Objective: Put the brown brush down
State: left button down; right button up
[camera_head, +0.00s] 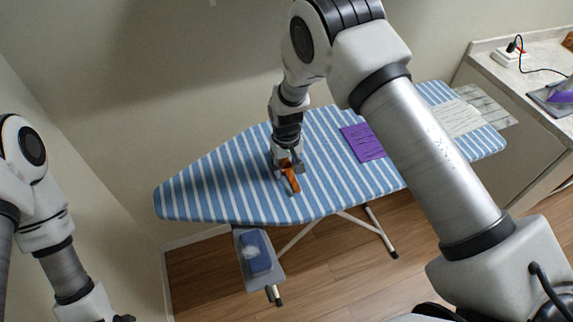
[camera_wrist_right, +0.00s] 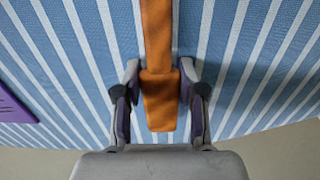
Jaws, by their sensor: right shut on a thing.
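The brown brush (camera_head: 291,180) is an orange-brown, long-handled thing over the blue-and-white striped ironing board (camera_head: 225,185). My right gripper (camera_head: 288,166) points down at the board and is shut on the brush. In the right wrist view the brush (camera_wrist_right: 158,60) runs between the two fingers of the gripper (camera_wrist_right: 159,95), with its end past the fingertips. The brush is at or just above the cloth; I cannot tell if it touches. My left gripper (camera_head: 122,318) only just shows at the bottom left edge of the head view, and its fingers cannot be made out.
A purple folded cloth (camera_head: 362,143) and a pale cloth (camera_head: 458,117) lie on the board's right part. A small grey tray (camera_head: 266,280) with a blue thing (camera_head: 255,252) is attached at the front. A counter with an iron (camera_head: 565,88) stands right. The board's left end is clear.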

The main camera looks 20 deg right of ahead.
aim_at(287, 168)
jog(key=o, duration=1.1)
jog(key=shift+s, duration=0.1)
jog(key=shift+r+b, duration=0.3)
jog(key=shift+r, duration=0.25)
notch_tip(287, 168, up, 11)
jog(key=b, duration=0.3)
